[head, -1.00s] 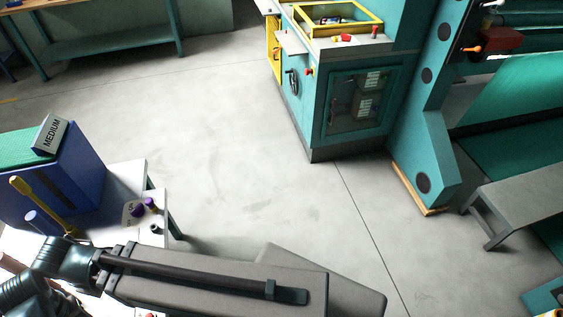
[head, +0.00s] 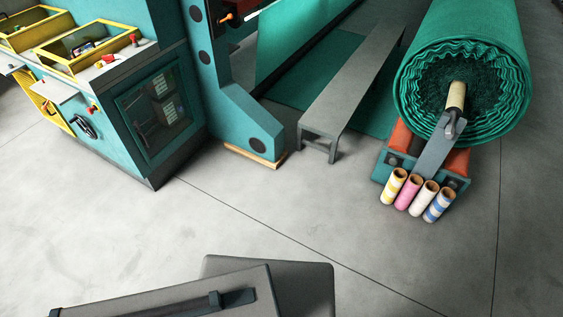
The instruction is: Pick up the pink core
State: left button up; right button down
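The pink core (head: 409,195) is a short pink tube with a brown open end. It stands in a row of cores at the front of the netting roll's stand, on the right of the head view. A yellow-and-white core (head: 394,186) is on its left, and a white core (head: 424,198) and a blue-and-white core (head: 439,204) are on its right. Neither of my grippers is in view.
A large green netting roll (head: 463,65) sits above the cores on its stand (head: 379,171). A long grey bench (head: 352,80) stands left of it. A teal machine cabinet (head: 160,115) is at the left. The grey floor between is clear.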

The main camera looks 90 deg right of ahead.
aim_at(408, 193)
jog(key=l, duration=0.25)
jog(key=l+u, duration=0.1)
jog(key=u, duration=0.4)
jog(key=l+u, duration=0.1)
jog(key=u, duration=1.7)
jog(key=l+u, duration=0.1)
jog(key=u, duration=0.75)
jog(key=k+u, duration=0.1)
jog(key=u, duration=1.7)
jog(key=j+u, duration=0.15)
jog(key=u, duration=0.75)
jog(key=k+j+u, duration=0.1)
jog(key=u, duration=0.8)
jog(key=j+u, duration=0.1)
jog(key=u, duration=0.75)
jog(key=i, duration=0.15)
